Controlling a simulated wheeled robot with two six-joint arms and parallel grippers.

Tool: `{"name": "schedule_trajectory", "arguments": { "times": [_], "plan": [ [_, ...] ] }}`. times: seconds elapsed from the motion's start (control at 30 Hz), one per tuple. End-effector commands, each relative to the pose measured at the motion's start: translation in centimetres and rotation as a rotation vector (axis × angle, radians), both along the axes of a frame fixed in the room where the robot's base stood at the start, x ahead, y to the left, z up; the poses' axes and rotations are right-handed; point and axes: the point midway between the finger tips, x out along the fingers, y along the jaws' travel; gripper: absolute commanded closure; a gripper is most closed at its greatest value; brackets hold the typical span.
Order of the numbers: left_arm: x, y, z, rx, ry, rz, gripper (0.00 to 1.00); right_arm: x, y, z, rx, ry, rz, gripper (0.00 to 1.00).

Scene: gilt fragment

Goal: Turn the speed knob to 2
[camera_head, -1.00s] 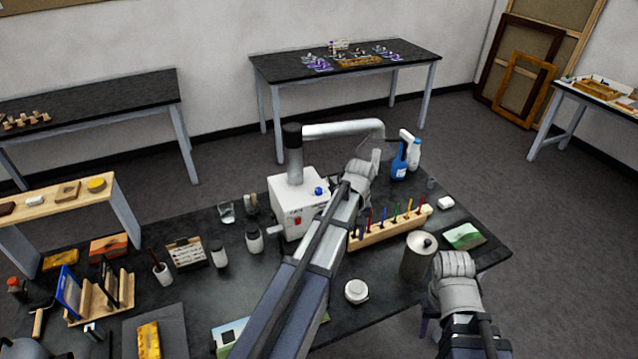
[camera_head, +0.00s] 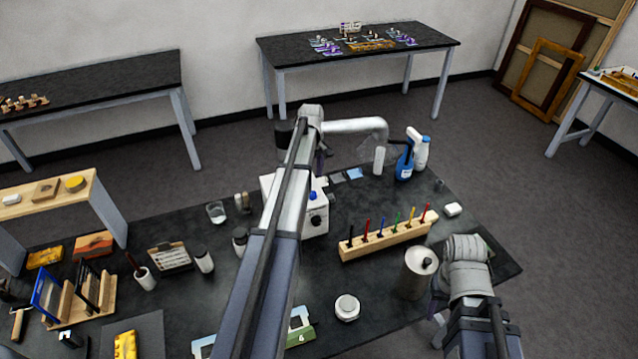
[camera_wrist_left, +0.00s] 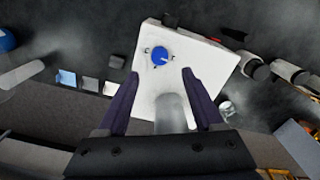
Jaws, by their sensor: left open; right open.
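A white box-shaped machine (camera_head: 318,228) stands on the black table, partly hidden by my left arm. A blue knob (camera_head: 313,195) sits on its top, and a black knob (camera_head: 316,219) on its side face. In the left wrist view the blue knob (camera_wrist_left: 161,55) has a pale pointer line and small marks around it, too small to read. My left gripper (camera_wrist_left: 160,76) is open and empty above the machine; the blue knob appears between and beyond its fingertips, apart from them. My right gripper (camera_head: 439,287) is at the lower right, mostly hidden behind its wrist, beside a metal canister.
A blue spray bottle (camera_head: 405,165) is at the back right. Jars (camera_head: 204,262) stand to the left.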

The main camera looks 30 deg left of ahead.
Motion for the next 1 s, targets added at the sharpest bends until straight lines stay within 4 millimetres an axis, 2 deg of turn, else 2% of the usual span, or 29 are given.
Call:
{"name": "schedule_trajectory", "arguments": {
  "times": [0.37, 0.8, 1.0],
  "plan": [
    [0.0, 0.0, -0.9, 0.000, 0.000, 0.001, 0.32, 0.0, 0.0, -0.9, 0.000, 0.000, 0.000, 0.50],
    [0.0, 0.0, -6.1, 0.000, 0.000, 0.000, 0.32, 0.0, 0.0, -6.1, 0.000, -0.002, 0.001, 0.50],
    [0.0, 0.0, -7.8, 0.000, 0.000, 0.000, 0.32, 0.0, 0.0, -7.8, -0.001, -0.002, 0.006, 0.50]
  ]
}}
